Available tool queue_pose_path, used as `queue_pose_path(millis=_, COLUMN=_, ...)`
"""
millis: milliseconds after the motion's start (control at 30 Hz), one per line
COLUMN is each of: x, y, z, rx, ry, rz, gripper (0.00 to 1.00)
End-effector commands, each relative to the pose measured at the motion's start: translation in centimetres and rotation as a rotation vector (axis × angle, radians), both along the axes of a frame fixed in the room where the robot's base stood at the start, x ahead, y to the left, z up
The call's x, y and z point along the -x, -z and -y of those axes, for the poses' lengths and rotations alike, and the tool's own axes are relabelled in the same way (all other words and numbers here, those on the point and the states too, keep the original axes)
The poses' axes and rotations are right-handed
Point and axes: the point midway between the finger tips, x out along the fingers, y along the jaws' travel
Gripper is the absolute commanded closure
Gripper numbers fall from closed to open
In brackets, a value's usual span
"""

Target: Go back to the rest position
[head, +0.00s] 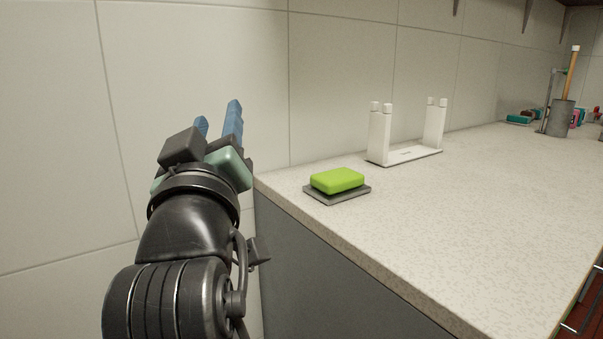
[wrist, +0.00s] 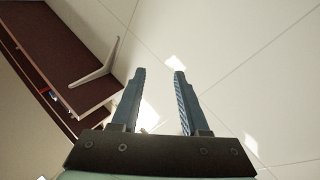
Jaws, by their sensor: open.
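My gripper (head: 219,122) is raised at the left of the head view, beside the counter's near left corner and in front of the tiled wall. In the wrist view my gripper (wrist: 160,72) shows two blue ribbed fingers apart, with nothing between them. A bright green sponge (head: 337,180) lies on a flat grey dish (head: 352,194) near the counter's left end. The gripper is to the left of the sponge and clear of it.
The speckled stone counter (head: 430,230) runs to the right along the tiled wall (head: 340,70). A white two-post stand (head: 405,158) stands behind the sponge. A grey cup (head: 561,117) and small coloured items stand further back. The wrist view shows a brown shelf (wrist: 70,55) with a white bracket.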

Motion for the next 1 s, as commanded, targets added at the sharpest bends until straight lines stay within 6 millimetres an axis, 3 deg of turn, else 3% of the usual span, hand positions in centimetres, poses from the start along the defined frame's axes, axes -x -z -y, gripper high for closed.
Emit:
queue_pose_path(millis=100, x=5.1, y=-3.9, z=4.3, rx=-0.168, ry=-0.021, rz=0.170, gripper=0.55)
queue_pose_path(millis=333, x=16.8, y=-9.6, z=10.3, rx=-0.404, ry=-0.109, rz=0.495, gripper=0.55)
queue_pose_path(millis=400, x=16.5, y=-12.9, z=10.1, rx=-0.408, ry=-0.117, rz=0.488, gripper=0.55)
queue_pose_path(millis=1000, x=16.3, y=-28.0, z=9.9, rx=-0.403, ry=-0.115, rz=0.483, gripper=0.55)
